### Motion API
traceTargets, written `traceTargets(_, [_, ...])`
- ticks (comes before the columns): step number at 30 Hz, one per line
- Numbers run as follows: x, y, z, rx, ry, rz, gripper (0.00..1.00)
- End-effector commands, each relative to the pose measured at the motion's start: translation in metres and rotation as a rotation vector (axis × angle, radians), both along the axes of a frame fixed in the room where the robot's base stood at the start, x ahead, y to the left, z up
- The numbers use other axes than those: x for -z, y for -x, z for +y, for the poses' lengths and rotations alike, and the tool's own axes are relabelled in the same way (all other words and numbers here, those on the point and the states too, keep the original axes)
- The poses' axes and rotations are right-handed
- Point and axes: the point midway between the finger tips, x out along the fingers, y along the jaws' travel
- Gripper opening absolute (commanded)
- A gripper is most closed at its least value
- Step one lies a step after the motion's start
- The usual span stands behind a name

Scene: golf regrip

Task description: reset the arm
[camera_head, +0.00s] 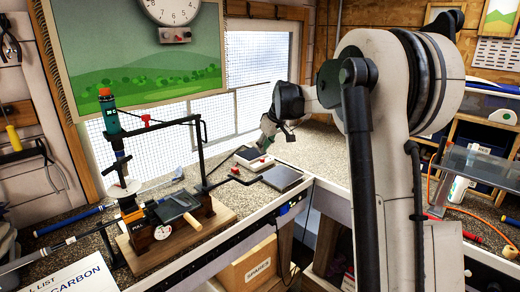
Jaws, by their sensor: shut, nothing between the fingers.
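My arm rises on the right side of the head view and reaches left over the far part of the workbench. My gripper (268,138) hangs at its end, small in the picture, above the bench near a white-topped block (252,158). It is shut with nothing in it. It looks apart from the block, though the gap is hard to judge.
A dark square plate (283,178) lies near the bench edge. The speckled far corner (325,150) is clear.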

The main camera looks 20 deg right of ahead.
Motion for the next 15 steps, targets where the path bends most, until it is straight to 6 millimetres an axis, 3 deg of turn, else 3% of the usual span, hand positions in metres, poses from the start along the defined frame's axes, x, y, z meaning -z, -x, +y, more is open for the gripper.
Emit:
traceTargets(8, [-0.001, 0.003, 0.003, 0.003, 0.001, -0.001, 0.0])
traceTargets(11, [-0.006, 0.014, 0.013, 0.012, 0.001, -0.003, 0.0])
traceTargets(15, [-0.018, 0.044, 0.035, 0.039, 0.007, -0.009, 0.0])
